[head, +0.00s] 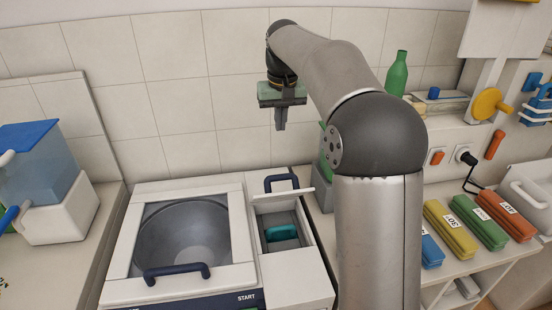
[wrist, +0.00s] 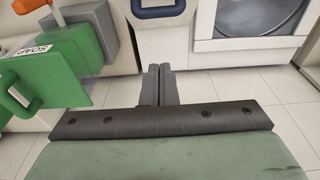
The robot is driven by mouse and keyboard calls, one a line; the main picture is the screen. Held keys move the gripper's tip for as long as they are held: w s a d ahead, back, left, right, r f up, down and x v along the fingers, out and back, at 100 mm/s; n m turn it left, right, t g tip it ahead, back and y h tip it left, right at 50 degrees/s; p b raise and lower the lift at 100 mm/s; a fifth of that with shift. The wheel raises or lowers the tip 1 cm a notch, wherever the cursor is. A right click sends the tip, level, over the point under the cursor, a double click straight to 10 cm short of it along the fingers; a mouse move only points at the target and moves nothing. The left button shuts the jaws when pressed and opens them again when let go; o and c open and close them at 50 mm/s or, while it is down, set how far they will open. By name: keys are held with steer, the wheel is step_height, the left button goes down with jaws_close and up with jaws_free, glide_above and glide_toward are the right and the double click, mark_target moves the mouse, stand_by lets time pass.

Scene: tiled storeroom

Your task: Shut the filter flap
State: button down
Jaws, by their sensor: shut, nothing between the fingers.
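The filter flap (head: 290,194) is a thin pale panel with a dark blue handle (head: 282,181). In the head view it stands raised at the back of the filter compartment (head: 265,222), nearly edge-on. The compartment is open, with a teal filter part (head: 281,233) inside. My gripper (head: 280,126) points down, shut and empty. It is above the flap, close to the tiled wall, and apart from it. In the wrist view my closed fingers (wrist: 159,72) point towards a dark blue handle (wrist: 158,9) on a white panel at the top edge, partly cut off.
A machine lid with a round window (head: 183,240) and dark handle (head: 177,272) lies left of the compartment. A green soap container (wrist: 55,75) stands to the right in the head view, partly behind my arm. A blue-lidded tank (head: 40,165) is far left.

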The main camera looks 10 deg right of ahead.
steer(key=shift+s+f+p, duration=0.15)
steer(key=shift+f+p, duration=0.2)
steer(key=shift+f, duration=2.9)
steer(key=shift+s+f+p, duration=0.15)
steer(key=shift+f+p, duration=0.15)
steer(key=shift+f, duration=2.9)
steer(key=shift+f, duration=0.1)
